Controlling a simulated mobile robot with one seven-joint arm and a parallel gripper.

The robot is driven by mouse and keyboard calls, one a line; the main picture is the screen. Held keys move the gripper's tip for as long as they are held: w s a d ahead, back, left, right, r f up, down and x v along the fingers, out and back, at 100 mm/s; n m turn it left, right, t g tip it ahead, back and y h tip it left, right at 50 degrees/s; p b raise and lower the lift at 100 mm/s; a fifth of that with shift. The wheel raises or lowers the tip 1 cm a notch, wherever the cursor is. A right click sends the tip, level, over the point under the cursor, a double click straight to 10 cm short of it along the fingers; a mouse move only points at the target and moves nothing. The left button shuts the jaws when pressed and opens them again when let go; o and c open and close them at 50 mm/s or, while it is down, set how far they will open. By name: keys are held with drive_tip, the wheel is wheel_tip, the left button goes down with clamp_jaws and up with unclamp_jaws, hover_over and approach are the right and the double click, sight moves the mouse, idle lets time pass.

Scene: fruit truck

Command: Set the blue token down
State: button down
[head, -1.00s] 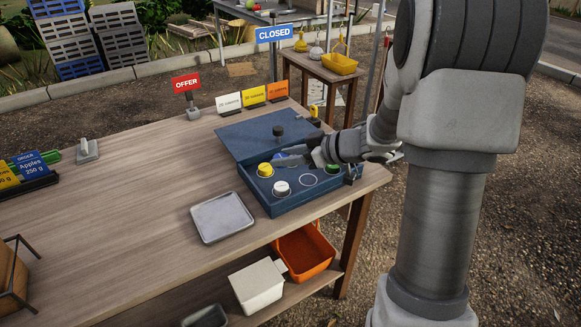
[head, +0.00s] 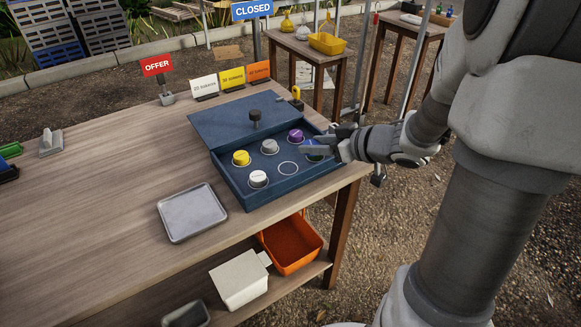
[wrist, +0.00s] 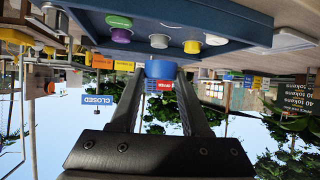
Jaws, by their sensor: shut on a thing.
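My gripper (wrist: 160,80) is shut on the blue token (wrist: 160,69), which sits between the fingertips in the wrist view. In the head view my gripper (head: 318,145) is at the right side of the open blue box (head: 240,193) and partly covers the green token. The box holds a yellow token (head: 241,158), a grey token (head: 269,147), a purple token (head: 295,136) and a white token (head: 258,179) in ringed places. One ring (head: 288,168) at the front right is empty. I cannot tell the blue token's height above the box.
The box's lid (head: 235,120) with a dark knob lies at the back. A grey tray (head: 192,212) is on the table (head: 110,200) at the front left. Price cards and an OFFER sign (head: 157,65) stand behind. An orange bin (head: 291,245) is on the shelf below.

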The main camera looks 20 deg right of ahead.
drive_tip(key=b, duration=0.2)
hover_over(292, 171)
wheel_tip(292, 171, down, 4)
drive_tip(key=shift+r, duration=0.1)
drive_tip(key=shift+f+b, duration=1.5)
drive_tip(key=shift+f, duration=0.4)
drive_tip(key=shift+f, duration=0.2)
drive_tip(key=shift+c, duration=1.9)
unclamp_jaws()
drive_tip(key=shift+r, duration=0.3)
drive_tip(key=p+v, duration=0.5)
drive_tip(key=v, duration=0.7)
drive_tip(key=shift+f+p, duration=0.15)
drive_tip(key=shift+p, duration=0.25)
